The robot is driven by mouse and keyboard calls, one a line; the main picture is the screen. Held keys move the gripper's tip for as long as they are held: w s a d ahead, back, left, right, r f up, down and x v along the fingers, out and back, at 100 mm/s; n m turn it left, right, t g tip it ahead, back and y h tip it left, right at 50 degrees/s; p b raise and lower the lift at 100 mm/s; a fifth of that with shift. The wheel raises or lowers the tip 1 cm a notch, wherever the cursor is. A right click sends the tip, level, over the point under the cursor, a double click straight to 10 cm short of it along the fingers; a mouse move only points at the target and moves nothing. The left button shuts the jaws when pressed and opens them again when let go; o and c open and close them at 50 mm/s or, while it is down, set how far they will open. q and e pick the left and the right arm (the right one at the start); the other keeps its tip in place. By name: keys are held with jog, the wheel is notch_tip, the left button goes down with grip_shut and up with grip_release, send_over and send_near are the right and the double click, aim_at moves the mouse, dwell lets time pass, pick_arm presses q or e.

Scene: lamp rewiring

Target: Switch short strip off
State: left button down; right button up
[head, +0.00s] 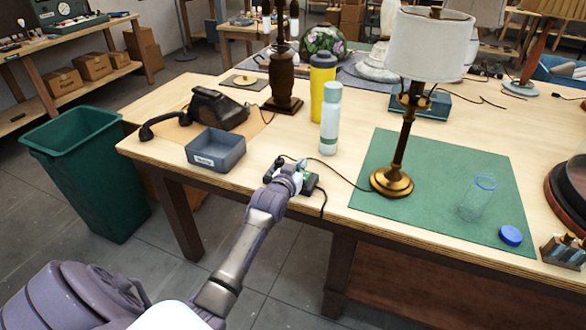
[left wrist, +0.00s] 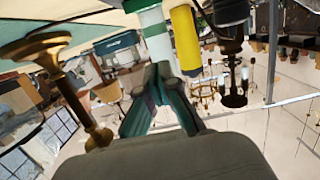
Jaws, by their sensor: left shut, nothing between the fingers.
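The short strip (head: 308,184) is a small dark block near the front edge of the wooden table (head: 330,205), with dark cables running from it. My left gripper (head: 291,168) is right at the strip and covers much of it; I cannot tell whether the fingertips touch it. The switch is too small and hidden to read as on or off. In the left wrist view the left fingers (left wrist: 163,72) are shut with nothing between them, and the strip cannot be made out there. My right gripper is not in view.
A white-and-green bottle (head: 330,122) and a yellow bottle (head: 321,90) stand behind the strip. A brass lamp (head: 391,180) stands to the right on a green mat (head: 445,215). A grey bin (head: 216,152) and a black telephone (head: 214,108) are to the left.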

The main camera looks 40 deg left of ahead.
pick_arm(q)
jog(key=r+v, duration=0.1)
jog(key=v, duration=0.5)
jog(key=shift+w, duration=0.1)
dwell(0.4)
jog(key=s+d+f+m+g+h, duration=0.1)
jog(key=s+d+f+g, duration=0.3)
jog(key=f, duration=0.8)
jog(key=s+d+f+m+g+h, duration=0.1)
jog(key=s+d+f, duration=0.1)
jog(key=s+f, duration=0.8)
jog(key=s+d+f+g+h, duration=0.15)
jog(key=d+f, duration=0.25)
jog(key=f, duration=1.1)
jog(key=s+d+f+m+g, duration=0.1)
jog(key=s+f, duration=0.5)
jog(key=s, duration=0.6)
jog(key=s+d+f+m+g, duration=0.1)
jog(key=s+d+f+g, duration=0.2)
jog(key=s, duration=0.9)
jog(key=s+d+f+m+g, duration=0.1)
jog(key=s+f+g, duration=0.3)
jog(key=s+f, duration=0.4)
jog(key=s+d, duration=0.1)
jog(key=s, duration=0.3)
jog(key=shift+s+d+f, duration=0.15)
jog(key=shift+d+f, duration=0.15)
jog(key=shift+d, duration=0.1)
